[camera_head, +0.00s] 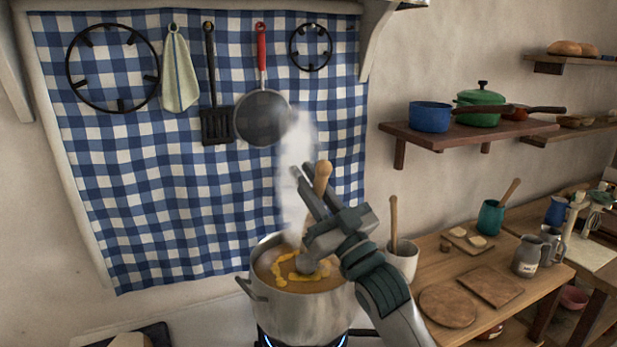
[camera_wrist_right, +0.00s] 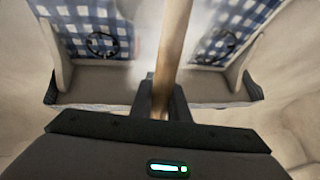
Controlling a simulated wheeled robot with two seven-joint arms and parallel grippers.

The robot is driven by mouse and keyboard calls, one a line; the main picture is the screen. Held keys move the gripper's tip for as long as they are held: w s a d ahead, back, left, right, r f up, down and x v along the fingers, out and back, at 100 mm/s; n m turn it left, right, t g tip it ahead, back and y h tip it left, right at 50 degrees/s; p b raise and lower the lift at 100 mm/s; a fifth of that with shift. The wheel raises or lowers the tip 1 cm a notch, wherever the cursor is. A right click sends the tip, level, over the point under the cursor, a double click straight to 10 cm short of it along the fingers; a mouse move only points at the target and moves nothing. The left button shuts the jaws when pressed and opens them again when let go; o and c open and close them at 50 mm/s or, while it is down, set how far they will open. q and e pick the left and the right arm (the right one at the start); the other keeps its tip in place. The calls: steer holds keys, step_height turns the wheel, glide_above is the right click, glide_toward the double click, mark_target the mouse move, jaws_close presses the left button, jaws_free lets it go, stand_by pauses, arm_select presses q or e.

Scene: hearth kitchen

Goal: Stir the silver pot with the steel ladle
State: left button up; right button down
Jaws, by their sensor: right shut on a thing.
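The silver pot (camera_head: 312,314) stands on a burner with a blue glow, at the lower middle of the head view. It holds brown liquid with yellow pieces, and steam rises from it. My right gripper (camera_head: 306,186) is above the pot and shut on the wooden handle (camera_head: 322,178) of an upright utensil, apparently the ladle. The handle also shows between the fingers in the right wrist view (camera_wrist_right: 172,45). My left gripper is out of view.
A white crock (camera_head: 403,262) with a wooden-handled utensil stands close to the pot's right. The wooden counter (camera_head: 425,268) holds boards, a teal cup (camera_head: 490,218) and jugs. A skillet (camera_head: 262,118) and spatula (camera_head: 216,125) hang on the checked cloth behind.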

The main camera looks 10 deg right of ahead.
steer(key=shift+w+f+b, duration=0.35)
steer(key=shift+f+b, duration=0.1)
steer(key=shift+f, duration=0.4)
steer(key=shift+w, duration=0.1)
